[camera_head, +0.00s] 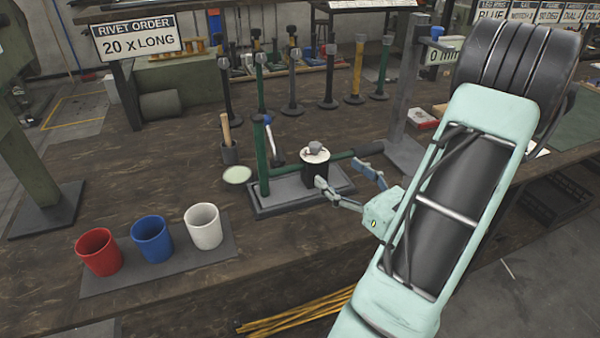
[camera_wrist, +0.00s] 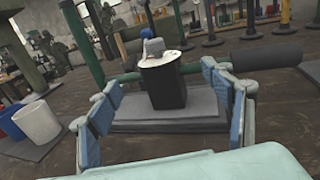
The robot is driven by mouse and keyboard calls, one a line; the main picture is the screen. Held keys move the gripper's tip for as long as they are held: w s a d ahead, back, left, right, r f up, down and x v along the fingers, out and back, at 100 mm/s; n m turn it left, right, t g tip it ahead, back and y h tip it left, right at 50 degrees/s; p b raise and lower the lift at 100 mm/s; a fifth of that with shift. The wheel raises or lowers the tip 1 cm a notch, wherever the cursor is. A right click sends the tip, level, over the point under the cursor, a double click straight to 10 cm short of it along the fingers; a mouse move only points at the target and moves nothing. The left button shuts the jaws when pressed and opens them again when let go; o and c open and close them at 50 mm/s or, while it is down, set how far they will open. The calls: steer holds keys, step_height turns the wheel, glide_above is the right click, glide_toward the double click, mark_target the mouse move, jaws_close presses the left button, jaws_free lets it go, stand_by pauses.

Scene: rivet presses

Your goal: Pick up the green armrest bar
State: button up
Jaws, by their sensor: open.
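The green armrest bar (camera_head: 343,156) runs level across the rivet press, behind its black cylinder with a pale round top (camera_head: 315,160). In the wrist view the bar (camera_wrist: 192,69) shows on both sides of the cylinder, which hides its middle. My gripper (camera_head: 342,175) is open and empty, its two fingers spread on the near side of the press. In the wrist view the gripper (camera_wrist: 163,85) frames the cylinder between its fingers, with the bar beyond the fingertips. I cannot tell whether a finger touches anything.
A green upright post (camera_head: 262,158) stands at the left of the grey press base (camera_head: 285,205). Red (camera_head: 99,252), blue (camera_head: 152,239) and white (camera_head: 203,226) cups stand on a mat at the left. Several upright tools stand behind.

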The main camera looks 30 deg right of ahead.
mark_target(315, 154)
steer(key=w, duration=0.9)
steer(key=shift+w+a, duration=0.2)
steer(key=shift+w, duration=0.2)
steer(key=c, duration=1.7)
steer(key=shift+o, duration=0.2)
steer(key=shift+r, duration=0.1)
